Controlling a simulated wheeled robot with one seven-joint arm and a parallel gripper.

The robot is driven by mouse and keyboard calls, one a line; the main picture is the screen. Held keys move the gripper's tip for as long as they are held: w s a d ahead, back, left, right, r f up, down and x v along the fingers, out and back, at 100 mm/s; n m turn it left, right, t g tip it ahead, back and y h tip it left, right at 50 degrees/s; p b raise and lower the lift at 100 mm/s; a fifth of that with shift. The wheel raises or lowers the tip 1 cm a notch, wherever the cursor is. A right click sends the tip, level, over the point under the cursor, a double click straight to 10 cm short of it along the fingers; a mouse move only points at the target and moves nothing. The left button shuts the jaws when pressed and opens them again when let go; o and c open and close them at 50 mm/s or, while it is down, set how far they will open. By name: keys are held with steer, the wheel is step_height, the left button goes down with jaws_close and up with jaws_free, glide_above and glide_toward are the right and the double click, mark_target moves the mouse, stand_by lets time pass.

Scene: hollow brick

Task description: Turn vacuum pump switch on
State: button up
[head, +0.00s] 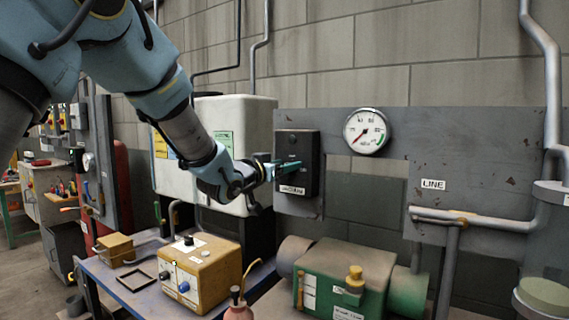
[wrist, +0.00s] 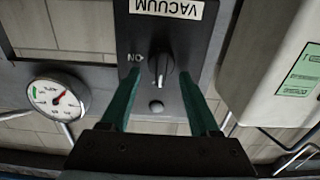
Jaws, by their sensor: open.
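The vacuum switch box (head: 299,160) is a dark box with a "VACUUM" label, mounted on the grey panel. In the wrist view, which is upside down, its black rotary knob (wrist: 160,62) has a white pointer line towards the picture bottom, away from the "ON" mark at the left. My gripper (head: 284,168) is in front of the box, and its green fingers partly cover the box face in the head view. In the wrist view my gripper (wrist: 160,76) is open, with one finger on each side of the knob and visible gaps. Whether the fingertips touch the box face cannot be told.
A round pressure gauge (head: 366,131) is right of the box, on the grey panel (head: 470,135). A white tank (head: 240,120) stands left. Below are a yellow control box (head: 200,272) on a blue bench and a green pump (head: 345,275).

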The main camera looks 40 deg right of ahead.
steer(key=shift+c, duration=0.2)
jaws_close()
steer(key=shift+f, duration=0.1)
